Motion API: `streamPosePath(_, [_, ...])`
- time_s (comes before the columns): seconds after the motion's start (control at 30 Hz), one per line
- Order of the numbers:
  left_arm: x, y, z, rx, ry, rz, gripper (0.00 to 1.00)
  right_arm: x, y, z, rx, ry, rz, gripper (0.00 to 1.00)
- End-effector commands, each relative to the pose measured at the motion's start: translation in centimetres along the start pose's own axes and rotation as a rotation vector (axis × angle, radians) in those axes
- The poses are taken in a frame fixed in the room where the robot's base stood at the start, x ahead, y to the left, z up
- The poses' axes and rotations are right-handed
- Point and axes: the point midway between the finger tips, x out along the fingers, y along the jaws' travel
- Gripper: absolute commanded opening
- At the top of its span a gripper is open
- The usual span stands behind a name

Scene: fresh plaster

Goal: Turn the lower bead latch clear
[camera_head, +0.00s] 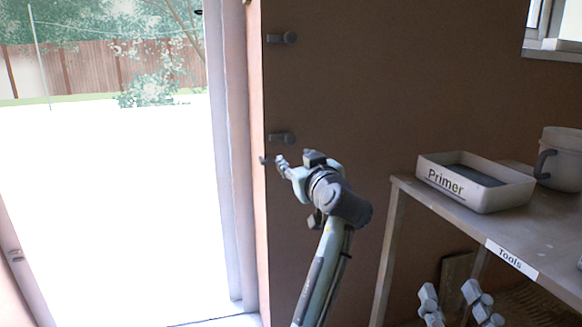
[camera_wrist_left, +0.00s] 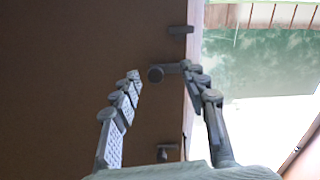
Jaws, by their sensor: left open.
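Two small grey latches sit on the brown wall beside the doorway in the head view: an upper latch (camera_head: 282,38) and a lower latch (camera_head: 282,138). Each has a round knob with a short bar towards the wall edge. My left gripper (camera_head: 272,161) is open just below the lower latch in that view. In the left wrist view its two fingers (camera_wrist_left: 160,72) stand apart, with a latch (camera_wrist_left: 157,75) showing between the tips; contact cannot be told. Other grey pieces show at the wall edge (camera_wrist_left: 180,30) and behind the palm (camera_wrist_left: 167,152). My right gripper (camera_head: 455,300) is low right, fingers apart, empty.
A bright open doorway (camera_head: 110,200) lies left of the wall edge. At right, a shelf (camera_head: 405,187) labelled "Tools" bears a Primer tray (camera_head: 455,196) and a mug-like container (camera_head: 562,160). The shelf stands above my right gripper in the picture.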

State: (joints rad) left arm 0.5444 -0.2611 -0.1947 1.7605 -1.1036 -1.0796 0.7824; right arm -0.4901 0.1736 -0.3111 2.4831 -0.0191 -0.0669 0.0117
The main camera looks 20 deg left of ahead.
Motion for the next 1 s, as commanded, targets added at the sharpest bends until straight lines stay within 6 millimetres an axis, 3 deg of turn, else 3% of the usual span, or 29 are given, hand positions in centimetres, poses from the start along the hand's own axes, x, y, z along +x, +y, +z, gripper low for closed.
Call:
streamPosePath(0.03, [-0.9, 1.2, -0.8, -0.049, 0.019, 0.013, 0.44, -0.4, -0.4, -0.4, 0.027, 0.018, 0.004, 0.40])
streamPosePath(0.17, [-1.1, 2.2, -2.1, -0.100, 0.044, 0.019, 0.44, -0.7, -0.8, -1.2, 0.052, 0.036, 0.005, 0.40])
streamPosePath(0.6, [5.2, 2.2, -2.4, -0.097, 0.042, 0.020, 0.44, -0.6, -0.8, -0.8, 0.049, 0.014, 0.006, 0.40])
streamPosePath(1.0, [6.2, 2.2, -2.3, -0.098, 0.041, 0.020, 0.44, -0.6, -0.8, -0.7, 0.048, 0.010, 0.006, 0.40])
